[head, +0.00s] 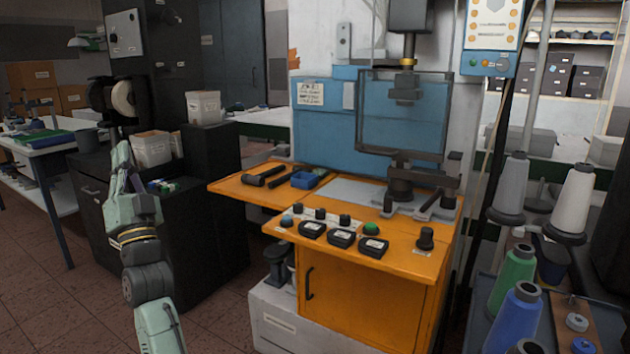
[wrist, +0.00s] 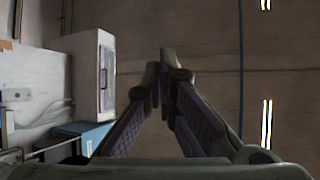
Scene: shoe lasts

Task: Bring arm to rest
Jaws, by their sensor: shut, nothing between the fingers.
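My arm stands raised at the left of the head view, in front of the black cabinet (head: 205,225). Its gripper end is at the top of the arm but is hard to make out there. In the wrist view my gripper (wrist: 165,75) is shut, with its two fingers meeting at the tips and nothing between them. The wrist camera looks up toward the ceiling (wrist: 205,40).
An orange machine bench (head: 375,290) with a blue press (head: 325,120) stands at the centre. White bins (head: 152,148) sit on the black cabinet close by my arm. Thread cones (head: 572,200) stand at the right. Tiled floor (head: 60,290) is clear at the lower left.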

